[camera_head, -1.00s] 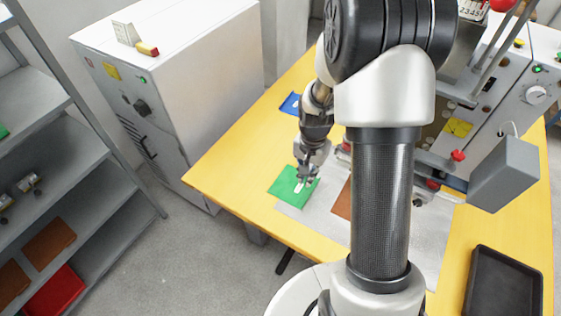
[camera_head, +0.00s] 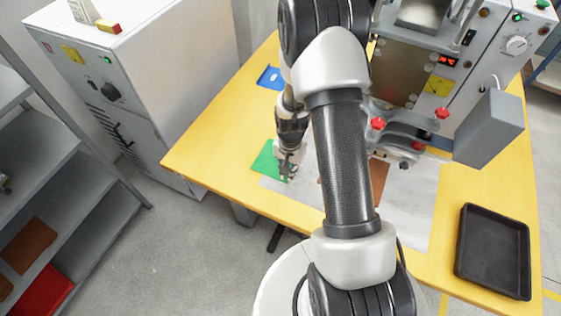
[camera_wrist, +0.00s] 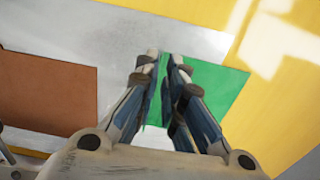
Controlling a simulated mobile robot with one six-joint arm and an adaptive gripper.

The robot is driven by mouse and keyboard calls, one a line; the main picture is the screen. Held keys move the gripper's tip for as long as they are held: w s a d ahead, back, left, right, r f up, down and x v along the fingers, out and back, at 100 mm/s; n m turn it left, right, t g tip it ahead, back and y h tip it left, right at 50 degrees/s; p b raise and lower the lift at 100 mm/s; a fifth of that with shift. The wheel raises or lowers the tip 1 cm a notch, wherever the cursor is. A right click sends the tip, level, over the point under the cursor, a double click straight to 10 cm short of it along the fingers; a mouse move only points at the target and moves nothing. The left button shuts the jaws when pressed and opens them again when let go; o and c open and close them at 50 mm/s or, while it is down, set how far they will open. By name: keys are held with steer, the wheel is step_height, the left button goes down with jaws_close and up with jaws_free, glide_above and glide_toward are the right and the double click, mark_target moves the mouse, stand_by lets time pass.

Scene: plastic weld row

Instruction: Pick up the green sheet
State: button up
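The green sheet (camera_head: 265,163) lies flat at the left part of the yellow table, overlapping a corner of the grey mat. My gripper (camera_head: 286,178) is over its right side in the head view, pointing down. In the wrist view the green sheet (camera_wrist: 222,88) shows to the right of and between the fingers of my gripper (camera_wrist: 165,58). The fingers are a narrow gap apart, and nothing is visibly clamped between them. A small pale patch shows at the sheet's lower edge, partly hidden by the fingers. I cannot tell whether the fingertips touch the sheet.
A brown sheet (camera_wrist: 45,92) lies on the grey mat (camera_head: 408,222). A blue piece (camera_head: 271,78) lies farther back. The press (camera_head: 400,75) with red knobs stands at the back right. A black tray (camera_head: 493,250) is at the right. A white cabinet (camera_head: 150,70) stands left.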

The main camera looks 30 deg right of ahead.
step_height(320, 180, down, 5)
steer(key=shift+a+r+b, duration=0.1)
steer(key=shift+b, duration=0.8)
steer(key=shift+r, duration=0.1)
steer(key=shift+c, duration=0.4)
jaws_close()
